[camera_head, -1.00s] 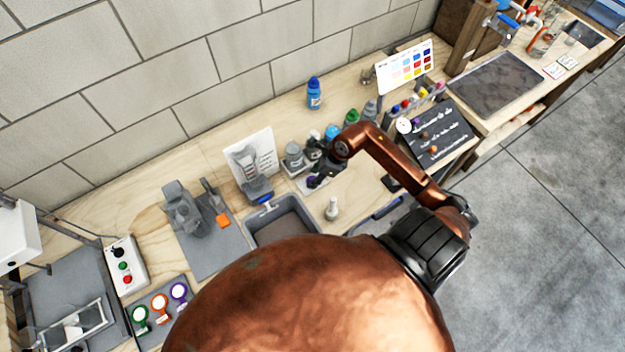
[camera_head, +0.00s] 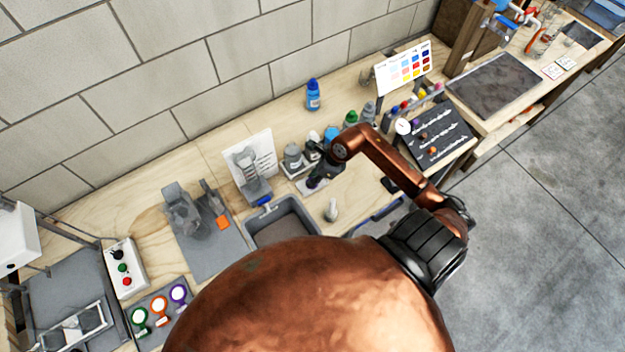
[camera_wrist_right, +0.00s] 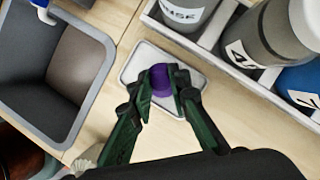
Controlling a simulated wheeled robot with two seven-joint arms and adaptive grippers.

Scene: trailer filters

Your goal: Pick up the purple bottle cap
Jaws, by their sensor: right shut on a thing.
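The purple bottle cap (camera_wrist_right: 160,80) shows in the right wrist view between the fingertips of my right gripper (camera_wrist_right: 163,92). The gripper is shut on it, above or at a small pale tray (camera_wrist_right: 137,66); I cannot tell whether the cap still touches the tray. In the head view my right gripper (camera_head: 316,180) is over the small tray beside the grey bottles, and the cap is hidden there. My left gripper is not in view.
A grey sink (camera_head: 252,232) lies left of the gripper. A rack with grey bottles (camera_head: 293,158) stands close behind it. A blue bottle (camera_head: 313,95) stands near the wall. A pale bottle-shaped item (camera_head: 331,210) stands in front. Bare wood lies between the blue bottle and the rack.

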